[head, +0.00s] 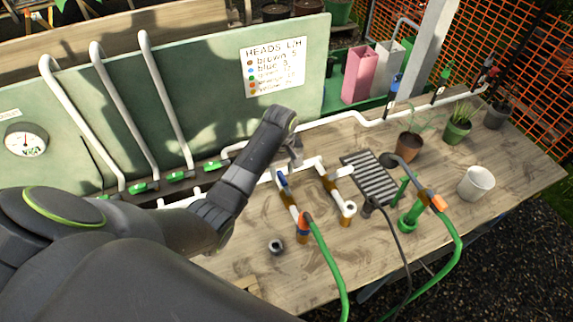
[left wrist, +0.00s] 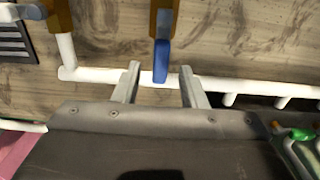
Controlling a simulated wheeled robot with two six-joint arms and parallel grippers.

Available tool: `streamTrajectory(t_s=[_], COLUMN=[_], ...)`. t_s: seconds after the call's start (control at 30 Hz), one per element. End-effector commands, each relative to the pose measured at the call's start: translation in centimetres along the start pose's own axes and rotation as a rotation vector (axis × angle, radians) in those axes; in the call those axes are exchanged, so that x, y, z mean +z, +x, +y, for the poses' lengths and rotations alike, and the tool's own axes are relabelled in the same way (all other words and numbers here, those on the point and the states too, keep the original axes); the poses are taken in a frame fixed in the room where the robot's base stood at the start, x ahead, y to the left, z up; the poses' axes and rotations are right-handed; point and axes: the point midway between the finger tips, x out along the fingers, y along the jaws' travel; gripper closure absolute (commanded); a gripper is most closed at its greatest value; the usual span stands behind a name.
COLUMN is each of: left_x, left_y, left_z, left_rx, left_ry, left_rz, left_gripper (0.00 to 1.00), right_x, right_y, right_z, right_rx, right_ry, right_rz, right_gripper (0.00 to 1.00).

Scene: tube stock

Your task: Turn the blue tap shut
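The blue tap's lever (head: 282,180) sits on a brass-coloured body on a short white branch pipe at the middle of the bench. The lever appears to lie along that branch. In the left wrist view, the blue lever (left wrist: 161,62) points down the picture towards the white cross pipe (left wrist: 95,75). My left gripper (head: 295,163) is just behind the lever in the head view. In the wrist view, its two fingers (left wrist: 160,80) are apart, one on each side of the lever's end, with gaps visible. I cannot tell how deep the lever sits between them. My right gripper is not in view.
A second brass-coloured branch (head: 330,184) stands close to the right. A green hose (head: 325,255) leaves the blue tap's branch. A grey grate (head: 370,178), plant pots and a white pot (head: 475,183) are further right. A green board (head: 215,95) stands behind.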

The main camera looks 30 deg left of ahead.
Motion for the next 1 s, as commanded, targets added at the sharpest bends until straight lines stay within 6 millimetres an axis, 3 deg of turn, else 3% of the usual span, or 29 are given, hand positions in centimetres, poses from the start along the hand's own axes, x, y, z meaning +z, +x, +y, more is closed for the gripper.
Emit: streamTrajectory(t_s=[0.2,0.5,0.8,1.0], left_x=[0.8,0.9,0.8,0.8], left_y=[1.8,2.0,2.0,2.0], left_z=[-0.9,-1.0,-1.0,-1.0], left_rx=[0.000,0.001,0.000,0.000], left_ry=[-0.005,-0.006,-0.006,-0.006], left_rz=[0.000,0.001,0.001,0.002], left_gripper=[0.62,0.62,1.00,1.00], right_x=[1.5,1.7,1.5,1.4], right_y=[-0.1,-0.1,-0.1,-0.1], right_z=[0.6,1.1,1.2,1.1], right_rx=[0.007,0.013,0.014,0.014], right_ry=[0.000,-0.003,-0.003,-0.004], right_rz=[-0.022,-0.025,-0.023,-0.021], right_gripper=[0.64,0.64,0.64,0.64])
